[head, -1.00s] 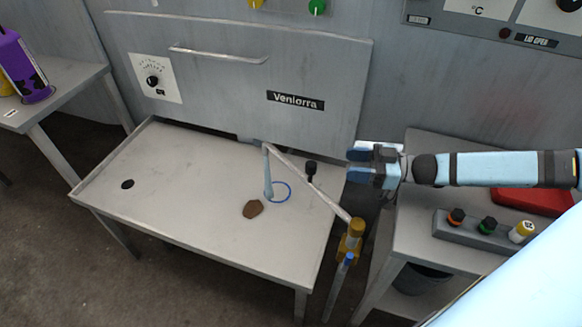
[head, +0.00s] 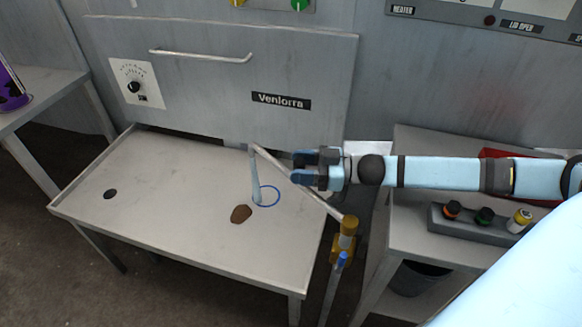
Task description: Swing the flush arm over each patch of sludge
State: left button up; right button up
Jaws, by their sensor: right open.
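The flush arm (head: 318,198) is a thin pale tube in the head view. It runs from a yellow pivot (head: 347,226) on a post at the table's right edge up and left over the tray table. From its far end a light-blue stream (head: 254,178) drops to the tabletop, beside a blue ring (head: 269,196). A brown sludge patch (head: 241,214) lies just left of and below the ring. My right gripper (head: 299,168) comes in from the right, open, with its fingers at the flush arm's tube; contact cannot be told. The black knob on the tube is hidden. My left gripper is not in view.
The grey tray table (head: 160,220) has a raised rim and a dark drain hole (head: 110,194) at left. A panel marked Veniorra (head: 281,100) stands behind it. At right, a side bench holds a box of coloured knobs (head: 483,219) and a red object (head: 500,153).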

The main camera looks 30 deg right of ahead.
aim_at(294, 167)
jog(key=shift+x, duration=1.2)
jog(key=shift+c, duration=0.4)
grip_shut()
jog(key=shift+s+a+r+n+g+y+p, duration=0.1)
jog(key=shift+a+r+n+g+y+p, duration=0.3)
jog(key=shift+p, duration=0.35)
jog(key=a+g, duration=0.1)
jog(key=a+n+p, duration=0.1)
jog(key=s+g+y+p, duration=0.1)
jog(key=shift+a+f+n+g, duration=0.3)
jog(key=shift+a+f+n, duration=0.1)
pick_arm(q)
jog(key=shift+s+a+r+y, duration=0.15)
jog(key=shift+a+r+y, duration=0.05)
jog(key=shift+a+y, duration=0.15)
pick_arm(e)
jog(key=shift+o, duration=0.4)
grip_release()
